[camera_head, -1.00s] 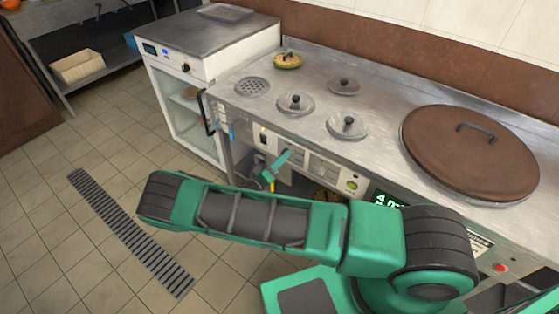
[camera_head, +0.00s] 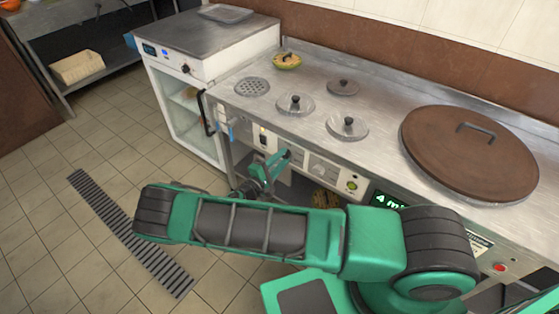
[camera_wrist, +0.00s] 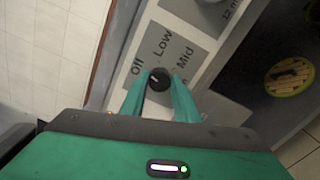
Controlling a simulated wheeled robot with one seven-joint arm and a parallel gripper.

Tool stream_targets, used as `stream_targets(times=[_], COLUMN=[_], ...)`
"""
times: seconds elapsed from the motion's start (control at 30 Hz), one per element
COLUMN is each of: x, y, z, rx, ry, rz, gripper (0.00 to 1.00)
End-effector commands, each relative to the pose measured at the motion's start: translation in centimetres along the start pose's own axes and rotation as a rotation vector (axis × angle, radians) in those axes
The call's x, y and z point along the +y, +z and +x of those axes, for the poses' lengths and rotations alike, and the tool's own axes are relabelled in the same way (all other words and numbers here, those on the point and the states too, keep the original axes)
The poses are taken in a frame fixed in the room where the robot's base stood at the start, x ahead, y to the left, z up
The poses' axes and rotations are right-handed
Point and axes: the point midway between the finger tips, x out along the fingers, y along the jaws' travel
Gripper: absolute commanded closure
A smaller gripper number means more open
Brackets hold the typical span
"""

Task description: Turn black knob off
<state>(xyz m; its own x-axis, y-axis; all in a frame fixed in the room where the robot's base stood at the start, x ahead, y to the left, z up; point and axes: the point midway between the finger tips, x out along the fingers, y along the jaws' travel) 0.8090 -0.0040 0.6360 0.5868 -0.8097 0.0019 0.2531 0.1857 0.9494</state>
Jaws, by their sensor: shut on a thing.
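The black knob (camera_wrist: 160,77) sits on a grey label plate (camera_wrist: 172,42) marked Off, Low and Mid. A pale mark shows on its face; I cannot tell for sure which label it points to. My gripper (camera_wrist: 160,82) is shut on the knob, with one green finger on either side. In the head view, my gripper (camera_head: 284,156) reaches the front control panel (camera_head: 322,166) below the counter edge. The knob itself is hidden there behind the fingers.
The steel counter holds small lids (camera_head: 347,126), a drain grate (camera_head: 252,87) and a large brown lid (camera_head: 470,152). A white cabinet (camera_head: 190,105) stands left.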

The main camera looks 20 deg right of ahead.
Motion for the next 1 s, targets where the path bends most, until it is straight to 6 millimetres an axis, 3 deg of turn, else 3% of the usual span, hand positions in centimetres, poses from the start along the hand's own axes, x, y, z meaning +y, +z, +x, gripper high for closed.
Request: stream_targets(times=[0.4, 0.97, 1.0], x=[-0.04, -0.16, -0.17], y=[-0.27, -0.33, -0.33], z=[-0.02, -0.12, -0.12], rx=[0.007, 0.009, 0.009], ry=[-0.001, -0.004, -0.005], rz=[-0.191, -0.22, -0.22], gripper=[0.94, 0.94, 0.67])
